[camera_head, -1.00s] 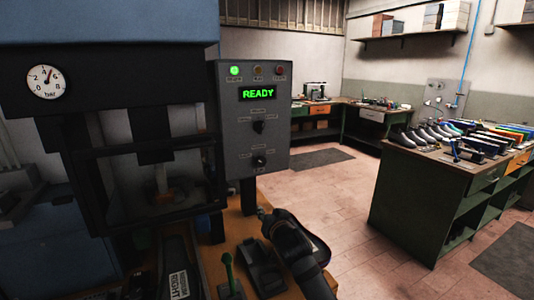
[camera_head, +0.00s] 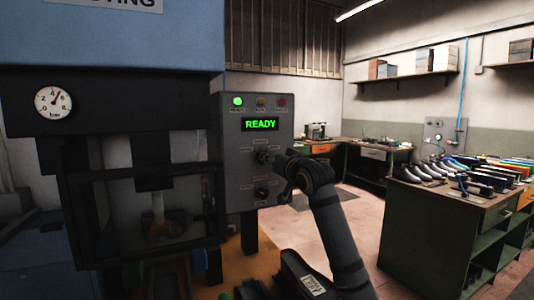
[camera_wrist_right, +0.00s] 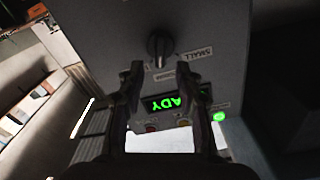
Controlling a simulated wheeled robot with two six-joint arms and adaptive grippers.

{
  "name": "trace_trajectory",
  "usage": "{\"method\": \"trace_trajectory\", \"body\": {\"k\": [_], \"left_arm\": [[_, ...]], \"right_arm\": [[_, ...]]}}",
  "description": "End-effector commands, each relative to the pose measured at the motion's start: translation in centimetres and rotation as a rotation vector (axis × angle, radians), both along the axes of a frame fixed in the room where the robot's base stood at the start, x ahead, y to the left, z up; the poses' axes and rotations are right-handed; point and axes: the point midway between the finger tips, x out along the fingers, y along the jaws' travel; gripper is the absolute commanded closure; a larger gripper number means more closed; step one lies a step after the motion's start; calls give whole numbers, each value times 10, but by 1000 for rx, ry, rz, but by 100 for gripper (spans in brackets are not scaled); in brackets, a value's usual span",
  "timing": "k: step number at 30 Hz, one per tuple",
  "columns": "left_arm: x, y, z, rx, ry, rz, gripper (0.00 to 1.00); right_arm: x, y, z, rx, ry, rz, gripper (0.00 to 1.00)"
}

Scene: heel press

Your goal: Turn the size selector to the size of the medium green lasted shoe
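The size selector is the upper black knob (camera_head: 264,157) on the grey control panel (camera_head: 230,150). In the right wrist view the knob (camera_wrist_right: 160,47) has a label reading SMALL beside it and another label, hard to read, towards the display. My right gripper (camera_head: 283,165) is at the panel's right side, close to this knob. In the wrist view its two fingers (camera_wrist_right: 164,72) are spread with nothing between them, and the knob shows just beyond the tips. I cannot pick out the medium green lasted shoe. My left gripper is not in view.
A second knob (camera_head: 262,192) sits below the selector. The display (camera_head: 261,124) reads READY, and a green lamp (camera_head: 238,101) is lit. The press with its gauge (camera_head: 54,102) stands left. A bench (camera_head: 440,220) with several shoes (camera_head: 430,170) stands right.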

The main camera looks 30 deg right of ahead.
Motion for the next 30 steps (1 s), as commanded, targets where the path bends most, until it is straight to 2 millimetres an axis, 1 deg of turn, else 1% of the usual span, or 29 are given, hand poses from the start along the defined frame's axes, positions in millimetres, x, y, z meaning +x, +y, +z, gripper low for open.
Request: {"method": "trace_trajectory", "body": {"k": [1,3,6,10,16,17,24,30], "left_arm": [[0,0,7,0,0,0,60],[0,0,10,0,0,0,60],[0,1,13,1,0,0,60],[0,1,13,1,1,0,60],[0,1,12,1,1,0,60],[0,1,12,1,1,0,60],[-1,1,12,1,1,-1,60],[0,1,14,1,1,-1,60]], "right_arm": [[10,1,3,4,1,3,65],[21,-1,3,3,0,1,65],[31,-1,2,1,0,1,65],[36,-2,0,-1,0,0,65],[36,-2,-1,-1,0,0,65],[36,-2,-1,-1,0,0,68],[36,-2,-1,-1,0,0,100],[36,-2,0,-8,0,0,100]]}}
